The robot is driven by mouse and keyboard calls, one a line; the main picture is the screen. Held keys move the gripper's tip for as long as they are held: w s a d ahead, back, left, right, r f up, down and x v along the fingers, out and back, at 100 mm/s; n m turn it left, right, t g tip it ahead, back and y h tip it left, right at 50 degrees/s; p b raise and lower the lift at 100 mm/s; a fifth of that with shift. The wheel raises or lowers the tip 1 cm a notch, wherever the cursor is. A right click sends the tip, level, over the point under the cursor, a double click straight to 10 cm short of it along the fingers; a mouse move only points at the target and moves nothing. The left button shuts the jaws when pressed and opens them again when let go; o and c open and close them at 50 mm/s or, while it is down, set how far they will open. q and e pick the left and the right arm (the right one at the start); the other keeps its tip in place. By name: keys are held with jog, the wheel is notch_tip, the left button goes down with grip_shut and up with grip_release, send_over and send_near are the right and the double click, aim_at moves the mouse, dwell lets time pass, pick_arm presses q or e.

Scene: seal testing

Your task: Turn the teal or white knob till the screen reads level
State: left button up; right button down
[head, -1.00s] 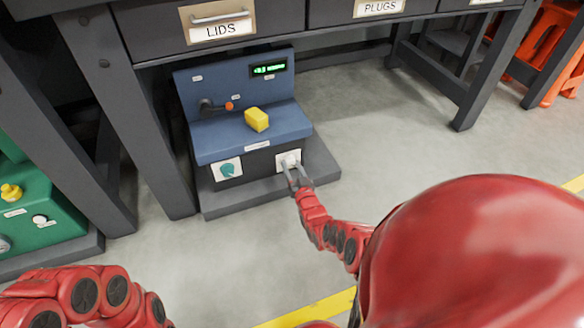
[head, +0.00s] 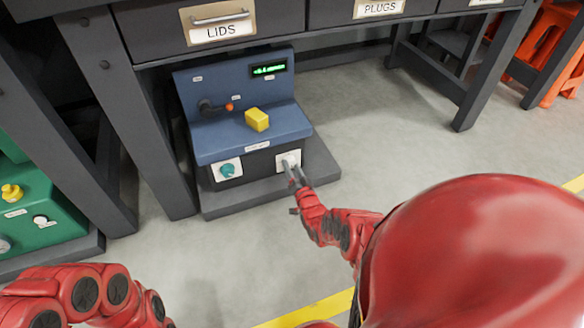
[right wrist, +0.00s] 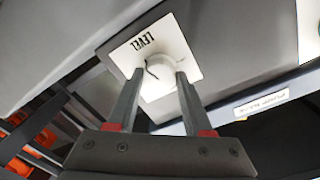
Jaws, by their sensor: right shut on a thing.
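The blue test machine (head: 225,139) stands on a grey base under the bench. Its small screen (head: 268,69) glows green, but the text is too small to read. The teal knob (head: 227,170) is on the front's left side, with no gripper near it. The white knob (right wrist: 160,69) sits on a white plate marked LEVEL (right wrist: 183,50) on the right side. My right gripper (head: 290,165) is shut on the white knob; in the right wrist view its fingers (right wrist: 157,75) lie on either side of it. My left gripper is not visible; only my left arm shows.
Bench legs (head: 140,130) stand close on the left. A green machine (head: 38,215) is at the far left.

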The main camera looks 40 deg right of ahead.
jog(key=m, duration=0.4)
jog(key=shift+m, duration=1.3)
jog(key=shift+c, duration=1.5)
grip_release()
jog(key=shift+r, duration=0.1)
